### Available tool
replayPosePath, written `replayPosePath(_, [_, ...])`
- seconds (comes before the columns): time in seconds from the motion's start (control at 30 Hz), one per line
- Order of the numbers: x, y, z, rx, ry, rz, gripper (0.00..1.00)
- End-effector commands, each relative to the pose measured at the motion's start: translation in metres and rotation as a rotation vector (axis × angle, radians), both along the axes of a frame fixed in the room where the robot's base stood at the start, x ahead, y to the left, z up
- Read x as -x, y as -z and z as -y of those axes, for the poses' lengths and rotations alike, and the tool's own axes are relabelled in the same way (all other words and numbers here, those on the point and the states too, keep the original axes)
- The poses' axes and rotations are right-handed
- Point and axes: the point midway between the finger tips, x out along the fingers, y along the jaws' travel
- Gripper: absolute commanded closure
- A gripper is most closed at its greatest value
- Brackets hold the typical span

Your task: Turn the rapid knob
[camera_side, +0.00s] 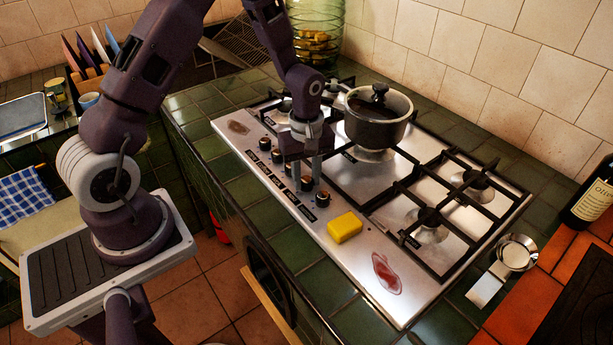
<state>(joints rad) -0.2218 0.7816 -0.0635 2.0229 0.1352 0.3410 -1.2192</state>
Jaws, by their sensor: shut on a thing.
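The steel hob (352,222) has a row of several dark knobs along its left edge, with small dark labels beside them that are too small to read, so I cannot tell which is marked rapid. My gripper (307,180) reaches down over this row. Its two fingers are around the knob second from the near end (307,184) and shut on it. The fingers partly hide that knob. The nearest knob (322,199) stands free just beside the fingers.
A lidded pot (377,118) stands on a burner right behind my gripper. A yellow sponge (344,228) and a red stain (386,273) are on the near part of the hob. Black grates (440,192) cover the right side. A bottle (588,203) stands far right.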

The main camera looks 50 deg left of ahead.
Motion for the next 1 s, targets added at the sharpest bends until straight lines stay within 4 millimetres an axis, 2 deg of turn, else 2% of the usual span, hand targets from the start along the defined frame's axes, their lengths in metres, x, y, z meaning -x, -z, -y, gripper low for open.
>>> replayPosePath(1.0, [0.0003, -0.001, -0.0002, 0.001, 0.946, 0.001, 1.0])
